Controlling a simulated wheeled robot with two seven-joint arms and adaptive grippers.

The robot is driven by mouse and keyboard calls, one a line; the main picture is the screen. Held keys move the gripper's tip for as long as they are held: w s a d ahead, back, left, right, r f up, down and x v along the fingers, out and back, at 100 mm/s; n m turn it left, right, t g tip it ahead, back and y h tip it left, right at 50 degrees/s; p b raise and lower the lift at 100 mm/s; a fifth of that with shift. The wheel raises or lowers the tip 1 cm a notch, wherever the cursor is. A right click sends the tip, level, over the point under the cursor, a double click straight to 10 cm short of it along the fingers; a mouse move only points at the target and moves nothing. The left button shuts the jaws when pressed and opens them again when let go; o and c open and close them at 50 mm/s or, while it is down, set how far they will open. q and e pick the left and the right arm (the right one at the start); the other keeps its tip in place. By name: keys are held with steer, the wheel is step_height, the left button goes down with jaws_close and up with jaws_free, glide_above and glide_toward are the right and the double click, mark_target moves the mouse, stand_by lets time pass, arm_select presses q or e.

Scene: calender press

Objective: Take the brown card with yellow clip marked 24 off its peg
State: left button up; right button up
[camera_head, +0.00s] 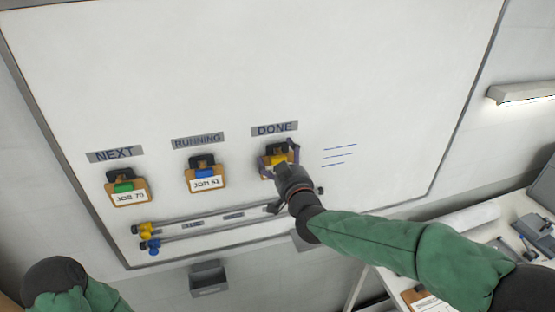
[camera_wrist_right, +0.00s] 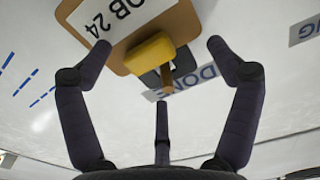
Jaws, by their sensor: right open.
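The brown card with the yellow clip (camera_head: 268,161) hangs below the DONE label (camera_head: 274,129) on the whiteboard, partly hidden by my right gripper. In the right wrist view the card (camera_wrist_right: 187,27) reads JOB 24, and its yellow clip (camera_wrist_right: 150,53) lies between the fingers, with a dark piece behind it. My right gripper (camera_head: 279,158) is in front of the card. In the right wrist view the right gripper (camera_wrist_right: 160,58) has its fingers spread on both sides of the clip, with gaps. My left gripper is not in view; only my left arm shows at the lower left.
A green-clipped JOB 70 card (camera_head: 129,188) hangs under NEXT and a blue-clipped card (camera_head: 205,179) under RUNNING. A rail (camera_head: 205,226) with yellow and blue knobs runs below them. A grey box (camera_head: 208,279) is lower on the wall. A desk (camera_head: 480,222) stands at the right.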

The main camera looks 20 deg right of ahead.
steer(key=shift+w, duration=0.3)
steer(key=c, duration=1.3)
steer(key=shift+d, duration=0.15)
steer(key=c, duration=0.4)
steer(key=shift+r, duration=0.1)
